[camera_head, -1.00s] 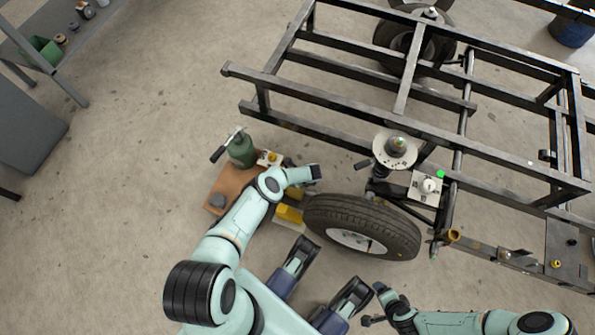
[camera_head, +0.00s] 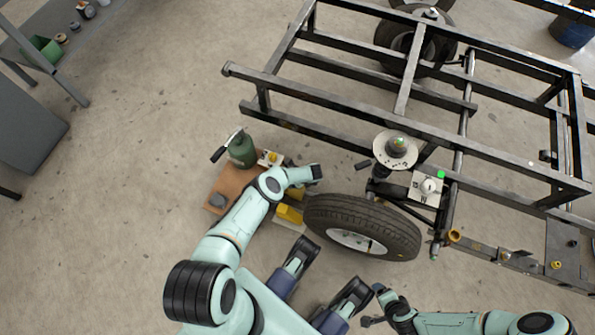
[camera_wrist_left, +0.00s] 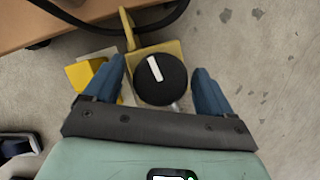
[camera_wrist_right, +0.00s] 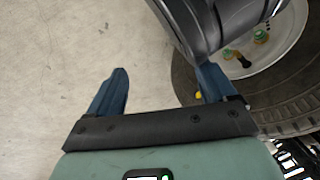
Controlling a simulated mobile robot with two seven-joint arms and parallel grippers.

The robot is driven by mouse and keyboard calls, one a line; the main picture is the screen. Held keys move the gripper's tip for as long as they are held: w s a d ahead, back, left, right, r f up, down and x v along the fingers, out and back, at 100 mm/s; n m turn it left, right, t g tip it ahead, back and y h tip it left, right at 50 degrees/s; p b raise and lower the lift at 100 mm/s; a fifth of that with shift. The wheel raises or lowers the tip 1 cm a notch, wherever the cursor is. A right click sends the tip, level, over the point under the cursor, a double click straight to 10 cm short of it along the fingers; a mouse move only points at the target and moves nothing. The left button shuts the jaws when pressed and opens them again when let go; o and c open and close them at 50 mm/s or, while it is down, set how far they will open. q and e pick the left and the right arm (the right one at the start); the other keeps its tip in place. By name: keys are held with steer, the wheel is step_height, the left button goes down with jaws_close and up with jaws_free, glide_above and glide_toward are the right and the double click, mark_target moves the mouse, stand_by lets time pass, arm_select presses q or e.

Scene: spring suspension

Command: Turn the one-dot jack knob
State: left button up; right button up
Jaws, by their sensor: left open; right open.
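A round black knob (camera_wrist_left: 160,80) with a white bar mark sits on a yellow jack part (camera_wrist_left: 150,49) in the left wrist view. The bar tilts slightly left of upright. I cannot make out any dot on the knob. My left gripper (camera_wrist_left: 163,80) is open, with one finger on each side of the knob; I cannot tell whether they touch it. In the head view my left gripper (camera_head: 312,173) hides the knob. My right gripper (camera_wrist_right: 162,78) is open and empty, over bare floor beside the wheel.
A tyre (camera_head: 362,226) stands right of my left gripper, below a black frame (camera_head: 340,105). A brown board (camera_head: 229,184) carries a green bottle-shaped jack (camera_head: 242,151). A white box with a dial (camera_head: 428,186) sits by the frame.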

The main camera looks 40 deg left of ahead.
arm_select(q)
steer(key=p+v, duration=0.2)
steer(key=v, duration=0.2)
steer(key=shift+r+p, duration=0.15)
steer(key=shift+p, duration=0.2)
steer(key=p+v, duration=0.5)
steer(key=v, duration=0.4)
arm_select(e)
steer(key=s+a+r+g+y, duration=0.1)
steer(key=s+a+r, duration=0.1)
steer(key=s+r, duration=0.2)
steer(key=s+a+r+n+g, duration=0.1)
steer(key=s+a+r, duration=0.2)
steer(key=r, duration=0.3)
steer(key=shift+s+a+r+g+y, duration=0.2)
steer(key=shift+s+a+g+y, duration=0.15)
steer(key=shift+s, duration=0.4)
